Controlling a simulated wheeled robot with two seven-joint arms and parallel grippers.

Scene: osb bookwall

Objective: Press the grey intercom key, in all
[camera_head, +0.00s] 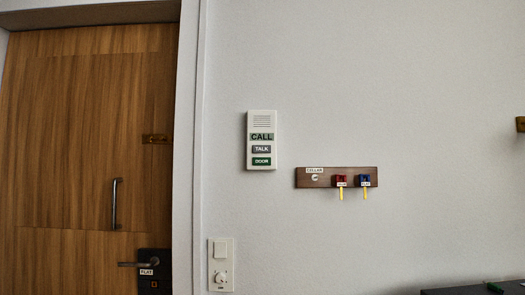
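A white intercom panel (261,182) hangs on the wall right of the door, with a speaker grille at its top. Below the grille are three labelled keys in a column. The top one, marked CALL (261,137), looks muted green with dark letters. The middle one, marked TALK (262,149), is grey with white letters. The bottom one, marked DOOR (262,161), is dark green with white letters. Nothing touches or covers the panel. Neither of my grippers is in view.
A switch plate (221,265) sits below left. A wooden door (75,150) fills the left. A dark surface (470,290) edges the bottom right.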

